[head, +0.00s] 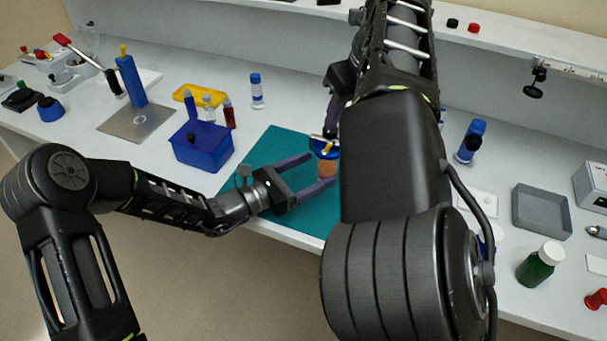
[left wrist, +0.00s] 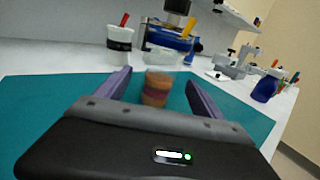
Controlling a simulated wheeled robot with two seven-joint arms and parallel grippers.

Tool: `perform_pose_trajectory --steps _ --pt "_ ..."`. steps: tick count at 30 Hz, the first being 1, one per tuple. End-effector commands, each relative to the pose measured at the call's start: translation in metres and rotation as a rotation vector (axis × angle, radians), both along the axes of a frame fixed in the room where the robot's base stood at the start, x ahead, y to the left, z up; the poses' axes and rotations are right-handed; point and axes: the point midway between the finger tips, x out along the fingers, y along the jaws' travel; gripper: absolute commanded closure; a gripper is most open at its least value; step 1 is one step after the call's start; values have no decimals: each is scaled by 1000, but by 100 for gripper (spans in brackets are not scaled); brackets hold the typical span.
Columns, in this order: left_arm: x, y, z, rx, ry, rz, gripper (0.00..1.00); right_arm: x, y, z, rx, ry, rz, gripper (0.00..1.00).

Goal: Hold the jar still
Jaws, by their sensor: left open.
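The jar (head: 327,170) is small and orange-brown and stands on the teal mat (head: 250,183). In the left wrist view the jar (left wrist: 156,88) is upright, with a darker band round its middle. My left gripper (head: 321,170) is open, its two purple-grey fingers on either side of the jar near their tips. In the left wrist view a gap shows between the jar and each finger. My right gripper (head: 333,112) points down behind the jar, partly hidden by my right arm. Whether it holds anything is unclear.
A blue box (head: 202,150) and a yellow tray (head: 199,95) stand left of the mat. A green bottle (head: 540,265) and grey tray (head: 541,211) are at right.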

Motion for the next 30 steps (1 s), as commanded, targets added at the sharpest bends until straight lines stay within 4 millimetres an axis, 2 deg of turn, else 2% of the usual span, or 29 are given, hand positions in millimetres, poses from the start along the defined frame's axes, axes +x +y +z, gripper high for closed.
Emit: perform_pose_trajectory --steps 3,9,20,30 --pt "11 -16 0 -2 -1 -3 22 0 0 0 0 0 0 64" --pt "27 -36 0 0 -2 -3 22 0 0 0 0 0 0 64" --pt "31 -41 0 1 -1 0 22 0 0 0 0 0 0 64" --pt "31 -41 0 1 -1 -1 48 0 0 0 0 0 0 64"
